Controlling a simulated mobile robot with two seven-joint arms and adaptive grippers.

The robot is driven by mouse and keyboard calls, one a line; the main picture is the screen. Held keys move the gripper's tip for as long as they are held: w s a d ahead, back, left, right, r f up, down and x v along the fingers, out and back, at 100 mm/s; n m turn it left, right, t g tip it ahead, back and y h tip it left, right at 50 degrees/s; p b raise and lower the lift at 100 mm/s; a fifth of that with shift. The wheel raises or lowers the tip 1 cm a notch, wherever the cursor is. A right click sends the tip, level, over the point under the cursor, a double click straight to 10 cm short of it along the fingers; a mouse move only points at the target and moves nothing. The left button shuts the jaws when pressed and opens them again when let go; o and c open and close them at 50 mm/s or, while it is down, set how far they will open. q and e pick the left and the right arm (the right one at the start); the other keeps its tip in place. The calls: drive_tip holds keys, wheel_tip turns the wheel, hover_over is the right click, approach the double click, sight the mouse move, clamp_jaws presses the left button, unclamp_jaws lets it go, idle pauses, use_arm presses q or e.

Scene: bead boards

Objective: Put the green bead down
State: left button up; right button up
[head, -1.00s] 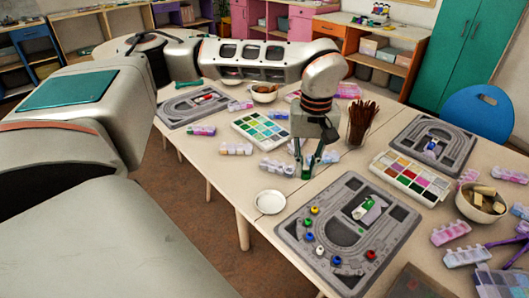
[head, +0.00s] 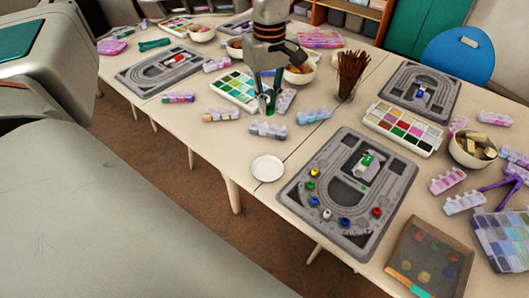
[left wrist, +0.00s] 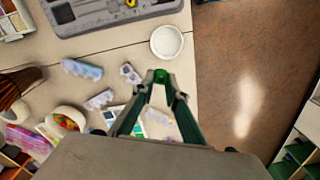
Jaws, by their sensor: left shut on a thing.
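My left gripper (head: 268,108) is shut on the green bead (left wrist: 161,76), which shows between the fingertips in the left wrist view. In the head view the gripper points down over the table, beyond the white dish (head: 267,169). The dish looks empty and also shows in the left wrist view (left wrist: 167,41), just above the bead. The near grey bead board (head: 381,222) lies right of the dish. Several coloured beads sit along its left and front sides, including a green one (head: 310,186). A green-and-white piece (head: 366,162) is in its middle. My right gripper is not in view.
Paint palettes (head: 405,128), small pill-box-like cases (head: 268,131), a cup of brown sticks (head: 350,75) and a bowl of pale blocks (head: 473,150) crowd the table. Another bead board (head: 165,68) lies at the left. Bare tabletop surrounds the dish.

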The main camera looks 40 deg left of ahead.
use_arm(q)
drive_tip(key=b, duration=0.2)
hover_over(267, 163)
drive_tip(key=f, duration=1.4)
drive_tip(key=shift+w+f, duration=0.2)
drive_tip(key=shift+f, duration=0.85)
wheel_tip(267, 163, down, 4)
drive_tip(key=shift+r+b, duration=0.2)
drive_tip(key=shift+b, duration=0.1)
drive_tip(key=shift+c, duration=0.2)
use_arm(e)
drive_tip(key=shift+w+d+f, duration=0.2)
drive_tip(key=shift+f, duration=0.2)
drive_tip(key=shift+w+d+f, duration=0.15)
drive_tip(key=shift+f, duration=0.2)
use_arm(q)
drive_tip(key=shift+s+f, duration=0.1)
drive_tip(key=shift+f, duration=0.1)
drive_tip(key=o, duration=0.7)
drive_tip(key=shift+f, duration=0.1)
drive_tip(key=shift+c, duration=0.2)
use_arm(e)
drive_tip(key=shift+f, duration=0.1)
